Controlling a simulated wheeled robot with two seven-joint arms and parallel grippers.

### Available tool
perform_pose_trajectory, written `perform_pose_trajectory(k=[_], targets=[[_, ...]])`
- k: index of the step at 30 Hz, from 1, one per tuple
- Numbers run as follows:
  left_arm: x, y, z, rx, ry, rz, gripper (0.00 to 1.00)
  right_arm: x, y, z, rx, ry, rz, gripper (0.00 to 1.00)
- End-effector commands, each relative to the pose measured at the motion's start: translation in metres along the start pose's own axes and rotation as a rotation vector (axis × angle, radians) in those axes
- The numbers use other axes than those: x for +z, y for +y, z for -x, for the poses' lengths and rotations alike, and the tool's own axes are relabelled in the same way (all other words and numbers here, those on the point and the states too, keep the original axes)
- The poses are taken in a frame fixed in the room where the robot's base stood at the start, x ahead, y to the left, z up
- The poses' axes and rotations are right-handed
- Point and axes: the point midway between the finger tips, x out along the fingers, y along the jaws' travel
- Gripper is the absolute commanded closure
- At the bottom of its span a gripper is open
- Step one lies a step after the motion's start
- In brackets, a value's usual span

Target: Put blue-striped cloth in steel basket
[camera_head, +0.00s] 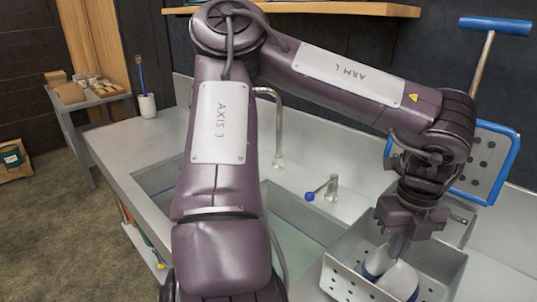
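The blue-striped cloth (401,281) is white with blue bands and shows at the bottom right. It hangs in folds inside the steel basket (352,283), a perforated metal bin on the counter. My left gripper (397,250) points down over the basket, its narrow fingers close together at the top of the cloth, and appears shut on it. Whether the cloth touches the basket floor is hidden. My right gripper is not in view.
A steel sink (298,218) with a tall tap (278,130) and a blue-tipped lever (322,189) lies left of the basket. A blue-edged perforated skimmer (485,160) stands behind the basket. A white cup (147,105) with a brush stands at the counter's far left.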

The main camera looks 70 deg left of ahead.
Motion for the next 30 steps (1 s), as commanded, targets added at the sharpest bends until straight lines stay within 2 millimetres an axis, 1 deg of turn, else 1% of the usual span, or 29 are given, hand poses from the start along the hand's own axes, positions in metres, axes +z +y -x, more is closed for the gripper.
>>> perform_pose_trajectory(k=[1,21,25,30], targets=[[0.0,0.0,-0.01,0.0,0.0,0.0,1.0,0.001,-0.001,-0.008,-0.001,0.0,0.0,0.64],[0.002,-0.004,-0.075,0.001,0.0,0.0,1.0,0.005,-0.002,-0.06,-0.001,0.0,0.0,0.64],[0.002,-0.004,-0.079,0.0,-0.001,0.0,1.0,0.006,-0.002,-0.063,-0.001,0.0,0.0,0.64],[0.002,-0.004,-0.078,0.0,-0.001,0.0,1.0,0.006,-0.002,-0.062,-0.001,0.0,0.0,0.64]])
